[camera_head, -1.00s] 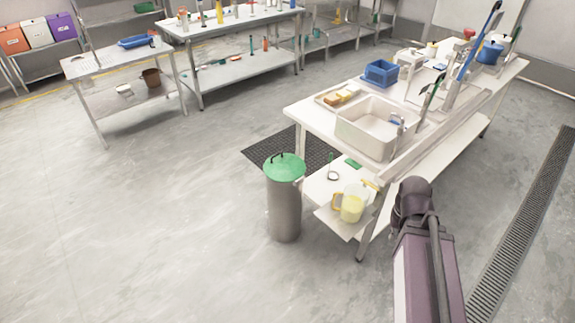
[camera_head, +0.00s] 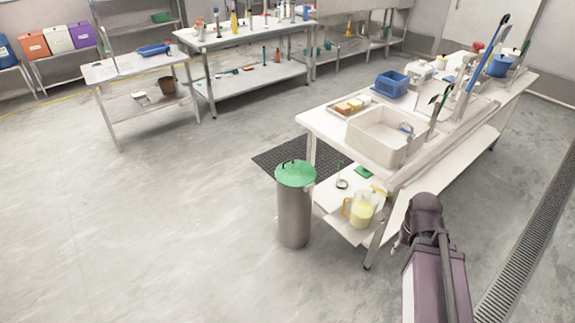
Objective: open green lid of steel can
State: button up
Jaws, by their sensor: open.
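The steel can (camera_head: 294,217) is a tall grey cylinder standing upright on the floor, near the middle of the view. Its green lid (camera_head: 297,174) sits on top, with a dark handle on it. The can stands by the left end of the white sink table. Part of my arm shows at the lower right, to the right of the can and apart from it. My gripper is not in view.
The white sink table (camera_head: 325,124) stands right of the can. A pitcher with yellow contents (camera_head: 361,210) is on its lower shelf. A dark floor mat (camera_head: 270,158) lies behind the can. A floor drain (camera_head: 540,220) runs at the right. Floor left of the can is clear.

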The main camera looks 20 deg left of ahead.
aim_at(292, 174)
jog(key=k, duration=1.15)
jog(key=u, duration=0.65)
jog(key=i, duration=2.1)
jog(key=z, duration=0.55)
